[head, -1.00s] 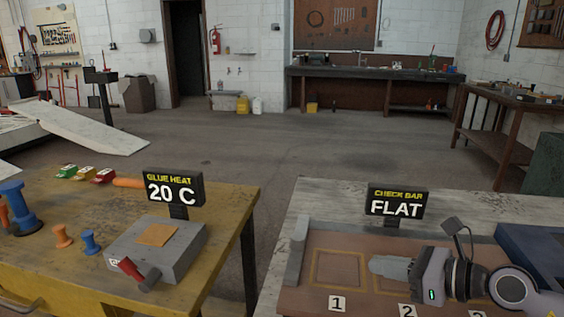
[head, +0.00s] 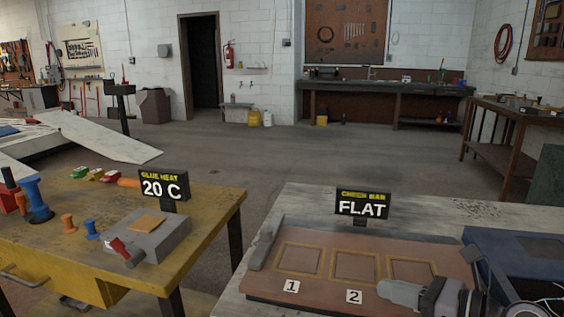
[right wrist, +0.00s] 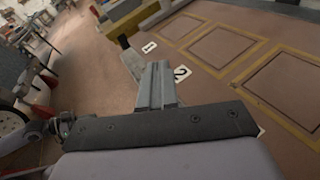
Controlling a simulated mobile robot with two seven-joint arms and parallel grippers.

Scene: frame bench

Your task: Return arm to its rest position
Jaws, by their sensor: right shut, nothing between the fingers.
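My right gripper (head: 398,292) is at the lower right of the head view, over the front edge of a brown board (head: 380,247). Its fingers are shut with nothing between them. In the right wrist view the shut fingers (right wrist: 155,85) point toward the number 1 and 2 tags. The board has several framed squares, and the ones in view are empty. Part of the right arm is cut off by the lower edge of the head view. My left gripper is not in view.
A "FLAT" sign (head: 362,205) stands behind the board. A blue case (head: 515,262) is close on the right. The yellow bench (head: 215,205) at left holds a grey heater block (head: 150,236), a "20 C" sign (head: 164,187) and coloured pegs. A floor gap separates the benches.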

